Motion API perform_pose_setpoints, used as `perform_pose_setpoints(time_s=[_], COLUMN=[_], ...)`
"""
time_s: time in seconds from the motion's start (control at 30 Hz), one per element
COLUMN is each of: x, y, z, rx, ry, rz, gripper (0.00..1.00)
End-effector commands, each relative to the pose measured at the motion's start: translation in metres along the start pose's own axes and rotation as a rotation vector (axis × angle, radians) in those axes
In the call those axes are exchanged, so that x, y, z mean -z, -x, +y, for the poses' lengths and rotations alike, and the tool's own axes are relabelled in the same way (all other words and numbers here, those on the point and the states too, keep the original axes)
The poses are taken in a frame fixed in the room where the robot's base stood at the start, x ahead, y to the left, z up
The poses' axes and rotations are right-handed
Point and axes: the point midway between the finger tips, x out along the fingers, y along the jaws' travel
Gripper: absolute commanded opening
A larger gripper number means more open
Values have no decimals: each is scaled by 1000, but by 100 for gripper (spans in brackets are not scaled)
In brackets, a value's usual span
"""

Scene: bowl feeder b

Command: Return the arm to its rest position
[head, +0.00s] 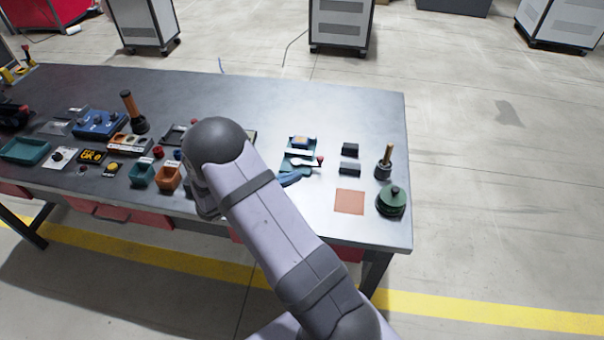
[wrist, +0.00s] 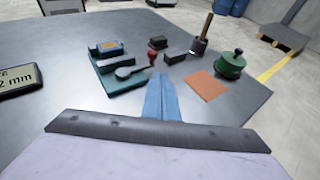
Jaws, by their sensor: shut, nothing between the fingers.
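My gripper (wrist: 160,97) shows in the wrist view as blue fingers, shut with nothing between them. It is above the table, with the fingertips pointing toward the green fixture (wrist: 122,80) but seeming apart from it. In the head view the blue fingers of my gripper (head: 294,177) show just below the fixture (head: 299,158). My arm crosses the middle of the head view and hides part of the table. The fixture carries a small blue and yellow block (wrist: 109,47) and a lever with a red knob (wrist: 152,57).
Right of the fixture are two dark blocks (head: 350,150), a wooden-handled tool (head: 384,163), an orange square (head: 349,202) and a green round piece (head: 392,199). Trays and small devices, including a blue box (head: 100,123), crowd the table's left. The table's back right is clear.

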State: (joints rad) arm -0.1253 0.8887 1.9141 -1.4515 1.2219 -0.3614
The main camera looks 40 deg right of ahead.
Motion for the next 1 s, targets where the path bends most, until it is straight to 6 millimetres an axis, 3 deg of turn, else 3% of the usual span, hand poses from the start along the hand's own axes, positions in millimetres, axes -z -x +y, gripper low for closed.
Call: perform_pose_setpoints(time_s=[0.1,0.3,0.73,0.87,1.0], x=[1,0,-2,-4,-3], y=[20,39,45,46,56], z=[-2,-5,-10,-29,-70], rx=[-4,-2,12,72,205], ry=[-1,0,-14,-87,-255], rz=[-1,-1,11,69,198], gripper=[0,0,0,0,0])
